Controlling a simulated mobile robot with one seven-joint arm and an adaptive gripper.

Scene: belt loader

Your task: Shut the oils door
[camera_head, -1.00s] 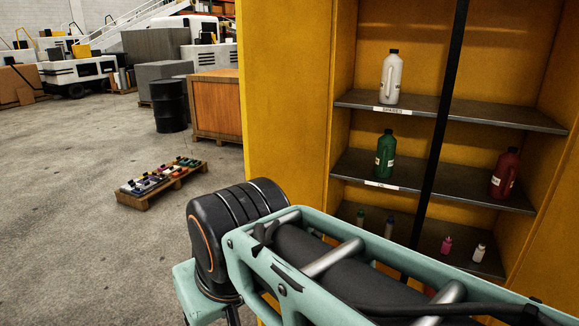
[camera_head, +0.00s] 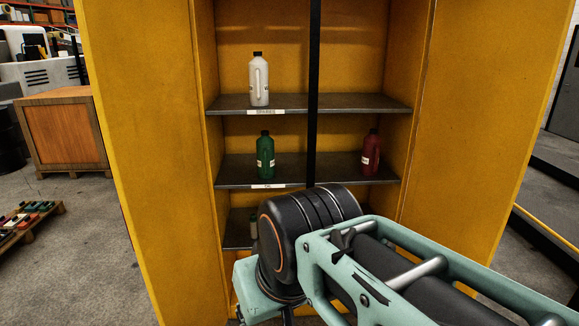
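A tall yellow cabinet (camera_head: 360,60) stands open in front of me. Its left door (camera_head: 143,140) and right door (camera_head: 478,120) both swing outward, showing the shelves. A white bottle (camera_head: 259,80) stands on the upper shelf (camera_head: 340,104). A green bottle (camera_head: 265,156) and a red bottle (camera_head: 371,153) stand on the middle shelf (camera_head: 320,178). The middle shelf's label is too small to read surely. My arm crosses the lower right and hides most of the lowest shelf. My gripper is outside the picture.
A wooden crate (camera_head: 62,132) stands at the left behind the left door. A low pallet with small colourful items (camera_head: 25,220) lies on the floor at the far left. Concrete floor (camera_head: 75,265) is free left of the cabinet. A dark step with a yellow edge (camera_head: 545,232) lies at the right.

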